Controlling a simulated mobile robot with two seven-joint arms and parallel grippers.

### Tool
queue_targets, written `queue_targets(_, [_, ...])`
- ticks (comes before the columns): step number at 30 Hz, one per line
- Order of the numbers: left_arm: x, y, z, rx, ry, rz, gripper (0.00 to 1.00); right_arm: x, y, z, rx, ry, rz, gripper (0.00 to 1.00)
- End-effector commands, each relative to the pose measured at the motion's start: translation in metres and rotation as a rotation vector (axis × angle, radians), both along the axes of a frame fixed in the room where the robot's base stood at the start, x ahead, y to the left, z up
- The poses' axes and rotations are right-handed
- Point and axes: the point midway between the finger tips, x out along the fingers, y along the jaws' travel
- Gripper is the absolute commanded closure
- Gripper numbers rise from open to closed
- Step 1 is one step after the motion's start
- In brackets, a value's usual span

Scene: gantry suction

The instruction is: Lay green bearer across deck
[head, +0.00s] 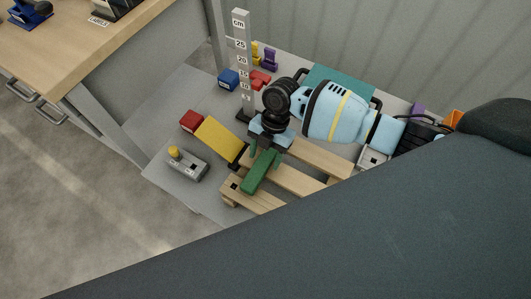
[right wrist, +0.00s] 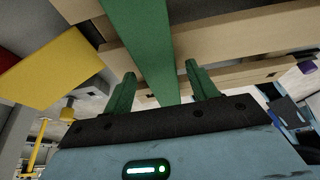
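The green bearer (head: 260,172) is a long bar lying across the wooden slats of the pallet deck (head: 297,180). In the right wrist view the bearer (right wrist: 146,45) crosses several pale slats (right wrist: 225,35). My right gripper (head: 267,148) is at the bearer's far end in the head view. In the right wrist view its two green fingers (right wrist: 162,88) stand apart, one on each side of the bearer, with gaps visible. The far end of the bearer is partly hidden by the gripper. My left gripper is not in view.
A yellow panel (head: 220,139) leans left of the deck, near a red block (head: 191,121). A grey box with a yellow button (head: 187,166) sits at the front left. A tall cm scale (head: 242,65) and blue block (head: 228,79) stand behind. A wooden bench (head: 75,45) is at upper left.

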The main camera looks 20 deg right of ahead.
Motion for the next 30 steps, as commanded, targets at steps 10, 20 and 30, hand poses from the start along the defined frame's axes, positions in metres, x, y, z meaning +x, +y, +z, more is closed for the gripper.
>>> queue_targets(10, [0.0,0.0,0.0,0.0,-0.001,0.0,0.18,0.0,0.0,0.0,-0.001,0.001,0.0,0.39])
queue_targets(20, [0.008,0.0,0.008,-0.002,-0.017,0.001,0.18,0.011,-0.014,0.042,0.0,-0.003,0.001,0.39])
queue_targets(30, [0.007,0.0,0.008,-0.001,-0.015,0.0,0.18,0.018,-0.024,0.072,0.0,0.0,0.0,0.39])
